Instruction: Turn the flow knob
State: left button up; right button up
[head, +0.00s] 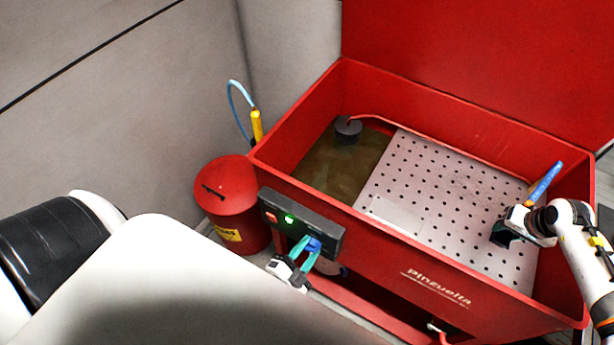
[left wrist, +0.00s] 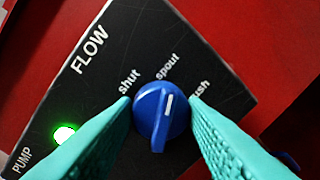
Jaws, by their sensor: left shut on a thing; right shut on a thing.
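The blue flow knob (left wrist: 157,125) sits on a dark panel marked FLOW, with the labels shut, spout and one partly hidden ending in "ush". Its white line points up, about toward spout. In the head view the knob (head: 314,245) is on the front panel (head: 328,234) of the red washer. My left gripper (head: 304,246) is shut on the knob, with a teal finger on each side. My right gripper (head: 503,234) is over the perforated tray at the right.
A green light (left wrist: 64,134) marked PUMP is lit on the panel. The red basin (head: 345,205) holds murky liquid and a perforated tray (head: 450,190). A red can (head: 226,188) stands left of the basin.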

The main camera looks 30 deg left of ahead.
pick_arm(q)
jog(key=o, duration=1)
jog(key=shift+c, duration=0.2)
jog(key=shift+s, duration=0.1)
jog(key=s, duration=1.1)
jog(key=shift+s+a+r, duration=0.2)
jog(key=shift+s+r, duration=0.2)
